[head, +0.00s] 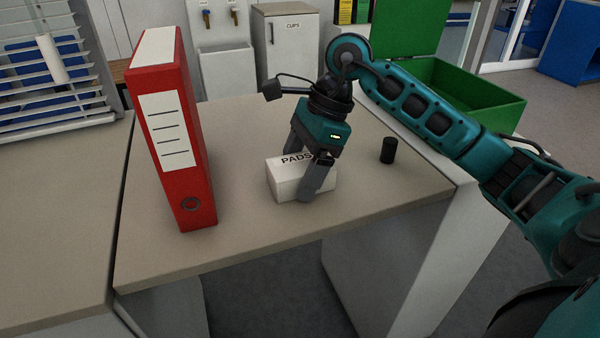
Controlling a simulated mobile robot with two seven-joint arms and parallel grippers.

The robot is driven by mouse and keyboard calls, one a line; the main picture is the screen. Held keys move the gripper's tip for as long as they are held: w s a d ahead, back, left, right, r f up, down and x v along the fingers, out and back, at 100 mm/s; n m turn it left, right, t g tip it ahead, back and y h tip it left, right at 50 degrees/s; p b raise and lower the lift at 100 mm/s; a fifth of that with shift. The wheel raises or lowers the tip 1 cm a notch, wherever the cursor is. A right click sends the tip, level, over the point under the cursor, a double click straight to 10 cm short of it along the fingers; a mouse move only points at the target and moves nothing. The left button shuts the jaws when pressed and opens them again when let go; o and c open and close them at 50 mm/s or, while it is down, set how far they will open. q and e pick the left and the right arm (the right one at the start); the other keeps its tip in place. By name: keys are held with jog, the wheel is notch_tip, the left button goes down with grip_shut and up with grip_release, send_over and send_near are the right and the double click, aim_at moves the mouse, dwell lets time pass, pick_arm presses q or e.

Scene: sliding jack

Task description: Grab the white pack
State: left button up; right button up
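The white pack (284,183), with "PADS" printed on its top, lies on the beige table top, a little right of the middle. My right gripper (304,172) points down over the pack from above. One finger shows in front of the pack's near face, toward its right end. The other finger goes down behind the pack, and its tip is hidden. The fingers stand on either side of the pack; I cannot tell whether they press on it. The pack seems to rest on the table. My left gripper is not in view.
A tall red binder (172,130) stands on the table left of the pack. A small black cylinder (388,150) stands right of it. An open green box (465,95) is behind at the right. The table's front edge (280,243) is near; table top between binder and pack is clear.

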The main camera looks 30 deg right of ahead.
jog(key=c, duration=0.7)
